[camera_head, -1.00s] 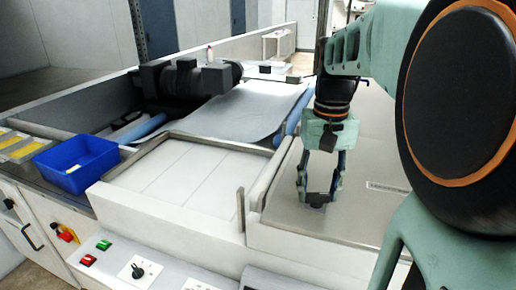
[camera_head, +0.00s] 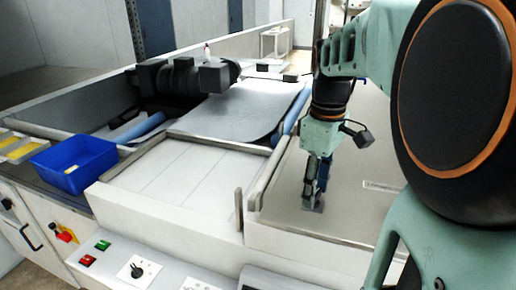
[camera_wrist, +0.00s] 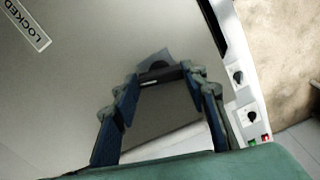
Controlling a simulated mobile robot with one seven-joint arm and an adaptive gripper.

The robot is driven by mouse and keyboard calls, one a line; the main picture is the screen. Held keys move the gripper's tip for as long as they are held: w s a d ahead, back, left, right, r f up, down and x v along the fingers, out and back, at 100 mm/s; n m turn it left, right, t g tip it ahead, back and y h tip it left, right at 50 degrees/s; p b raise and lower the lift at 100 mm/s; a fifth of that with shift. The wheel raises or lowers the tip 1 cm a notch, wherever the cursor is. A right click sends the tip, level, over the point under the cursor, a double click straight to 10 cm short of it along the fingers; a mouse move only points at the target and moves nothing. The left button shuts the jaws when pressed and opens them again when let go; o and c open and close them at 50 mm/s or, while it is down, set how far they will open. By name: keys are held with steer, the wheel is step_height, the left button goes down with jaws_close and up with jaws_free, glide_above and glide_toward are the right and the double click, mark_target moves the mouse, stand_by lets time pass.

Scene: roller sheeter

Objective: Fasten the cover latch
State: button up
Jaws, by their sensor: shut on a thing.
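The cover latch (camera_head: 313,208) is a small dark knob on a grey plate, set on the flat pale cover (camera_head: 350,218) at the right of the machine. My gripper (camera_head: 312,196) points down over it, with its fingertips at the knob. In the wrist view my gripper (camera_wrist: 160,76) is shut on the dark latch knob (camera_wrist: 154,66); the fingers partly hide it. The latch's grey plate shows just beyond the fingertips. A label reading LOCKED (camera_wrist: 24,24) lies on the cover at upper left there; the label strip (camera_head: 382,186) also shows in the head view.
A raised rail (camera_head: 272,172) runs along the cover's left side, with an upright post (camera_head: 238,210) near its front. Control panels with buttons and a knob (camera_head: 136,270) line the front. A blue bin (camera_head: 75,163) stands far left. The cover around the latch is clear.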

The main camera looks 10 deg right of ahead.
steer(key=shift+n, duration=1.5)
steer(key=o, duration=1.2)
steer(key=shift+c, duration=0.2)
step_height(320, 180, up, 12)
